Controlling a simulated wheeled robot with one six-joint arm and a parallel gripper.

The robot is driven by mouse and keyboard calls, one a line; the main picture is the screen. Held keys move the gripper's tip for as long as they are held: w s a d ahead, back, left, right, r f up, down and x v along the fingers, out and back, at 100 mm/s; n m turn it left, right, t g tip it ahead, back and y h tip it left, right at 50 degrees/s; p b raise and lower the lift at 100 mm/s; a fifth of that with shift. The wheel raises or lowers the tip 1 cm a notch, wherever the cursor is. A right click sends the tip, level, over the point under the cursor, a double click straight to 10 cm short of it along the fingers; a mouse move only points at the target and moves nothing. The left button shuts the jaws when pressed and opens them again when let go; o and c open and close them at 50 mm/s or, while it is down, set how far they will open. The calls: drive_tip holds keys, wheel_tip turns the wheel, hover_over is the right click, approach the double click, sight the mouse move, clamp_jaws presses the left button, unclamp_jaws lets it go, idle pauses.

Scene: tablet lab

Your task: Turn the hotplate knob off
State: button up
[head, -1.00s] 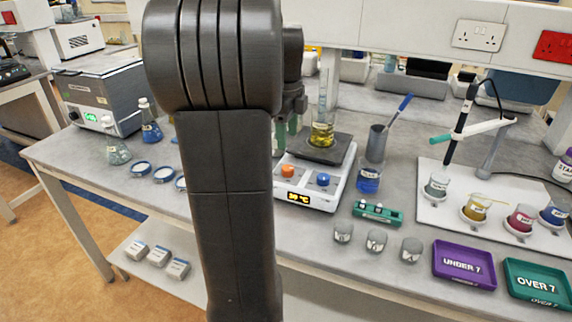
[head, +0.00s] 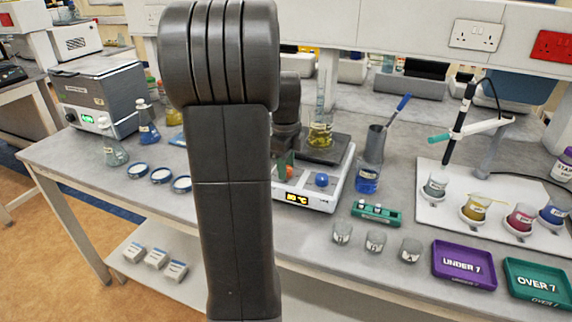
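The white hotplate (head: 343,178) stands on the bench just right of my arm. Its front has an orange knob (head: 290,172), a blue knob (head: 321,180) and a lit yellow display (head: 297,198). A flask of yellow liquid (head: 320,135) with a thermometer-like rod stands on its dark top plate (head: 325,153). My gripper (head: 285,164) is pointed down at the orange knob, its green fingertips beside or over it. They partly hide the knob. My arm covers the hotplate's left side, and I cannot tell whether the fingers touch or grip the knob.
A metal cup (head: 376,140) and a blue-liquid beaker (head: 367,181) stand close right of the hotplate. A green rack (head: 377,212) and several small beakers (head: 375,241) are in front. Purple (head: 463,283) and green trays (head: 510,291) lie at right.

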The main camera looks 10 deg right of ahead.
drive_tip(key=c, duration=0.5)
drive_tip(key=shift+c, duration=0.2)
drive_tip(key=shift+n, duration=0.3)
drive_tip(key=shift+r+n+p, duration=0.15)
drive_tip(key=shift+n+p, duration=0.6)
drive_tip(key=shift+n, duration=0.15)
drive_tip(key=n+p, duration=0.1)
drive_tip(key=n, duration=0.2)
drive_tip(key=shift+n+p, duration=0.3)
drive_tip(key=n+p, duration=0.1)
drive_tip(key=n, duration=0.4)
drive_tip(key=shift+p, duration=0.4)
drive_tip(key=n+p, duration=0.1)
drive_tip(key=n, duration=0.3)
drive_tip(key=shift+n, duration=0.6)
